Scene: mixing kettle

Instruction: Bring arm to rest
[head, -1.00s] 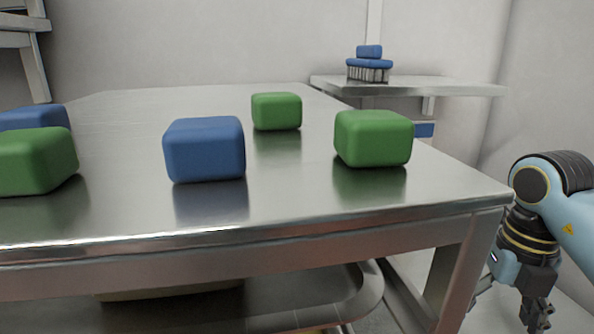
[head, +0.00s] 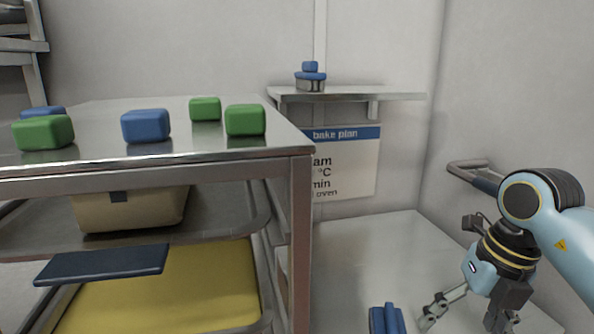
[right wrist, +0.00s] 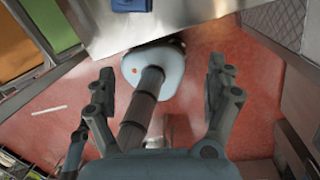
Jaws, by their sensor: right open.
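My right arm comes in from the right in the head view. Its gripper (head: 462,318) hangs down with the fingers spread wide and nothing between them. In the right wrist view the gripper (right wrist: 160,80) is also open and empty, above a red floor (right wrist: 210,100). My left gripper is not in view.
A steel table (head: 170,160) at the left carries green blocks (head: 245,120) and blue blocks (head: 146,126). Its lower shelves hold a beige bin (head: 130,210) and a yellow tray (head: 190,285). A low steel surface (head: 375,255) has a blue item (head: 386,319) left of my right gripper. A wall shelf (head: 350,95) holds a blue-handled brush (head: 310,78).

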